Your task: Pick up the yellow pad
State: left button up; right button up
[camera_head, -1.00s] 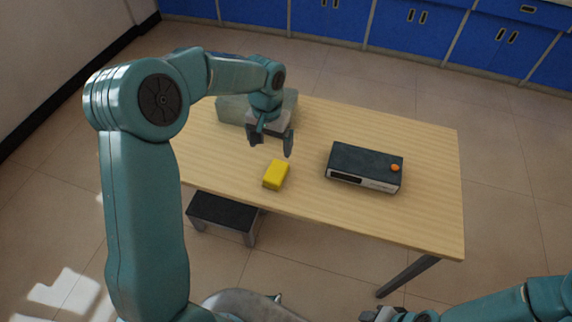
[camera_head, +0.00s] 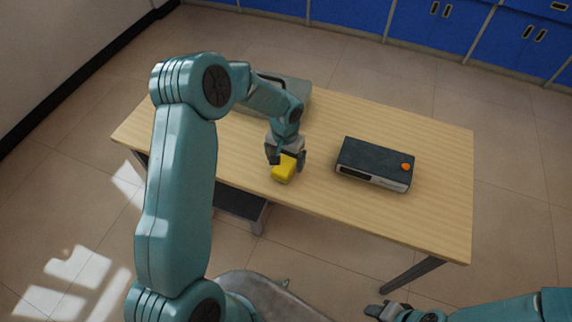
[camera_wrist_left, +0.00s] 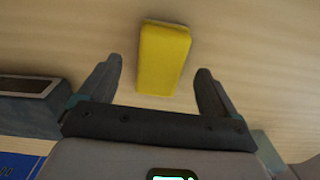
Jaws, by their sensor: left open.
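The yellow pad (camera_head: 284,170) lies on the wooden table near its front edge. In the left wrist view the yellow pad (camera_wrist_left: 163,58) shows ahead of the fingers, in line with the gap between them. My left gripper (camera_head: 286,160) is open and close above the pad, its fingers toward the pad's two sides. In the left wrist view the left gripper (camera_wrist_left: 155,82) has nothing between its fingertips except the pad's near end in line with them; I cannot tell if they touch it. My right gripper (camera_head: 388,311) is at the bottom, away from the table.
A black box with an orange knob (camera_head: 375,163) sits on the table (camera_head: 400,225) right of the pad. A grey-green case (camera_head: 295,92) is at the back left, partly behind my arm. A dark stool (camera_head: 240,204) stands under the front edge. Bare tabletop lies around the pad.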

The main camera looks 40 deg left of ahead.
aim_at(285, 163)
pick_arm(q)
notch_tip(285, 163, down, 3)
jog(key=shift+f, duration=0.1)
jog(key=shift+w, duration=0.1)
jog(key=c, duration=1.1)
notch_tip(285, 163, up, 20)
jog(key=shift+r+b, duration=0.1)
jog(key=shift+b, duration=0.2)
jog(key=shift+o, duration=0.4)
